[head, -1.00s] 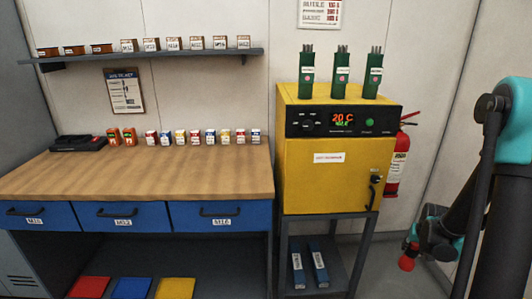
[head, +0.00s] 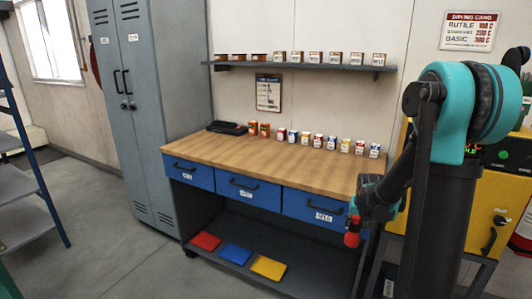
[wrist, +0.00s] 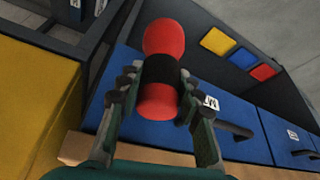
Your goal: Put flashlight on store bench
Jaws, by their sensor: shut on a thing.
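My gripper (wrist: 158,80) is shut on a red flashlight (wrist: 164,38) with a black band, gripped around its middle in the wrist view. In the head view the flashlight (head: 352,239) shows as a small red piece below my gripper (head: 356,222). It is in front of the right end of the store bench. The bench has a wooden top (head: 270,160) and blue drawers (head: 240,188). In the wrist view the drawers (wrist: 235,125) lie beyond the flashlight. The right end of the bench is partly hidden by my arm.
A row of small boxes (head: 318,141) and a dark tray (head: 227,128) stand along the bench's back. The front of the top is clear. A shelf (head: 300,67) hangs above. A grey locker (head: 150,100) stands left, a yellow oven (head: 490,210) right.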

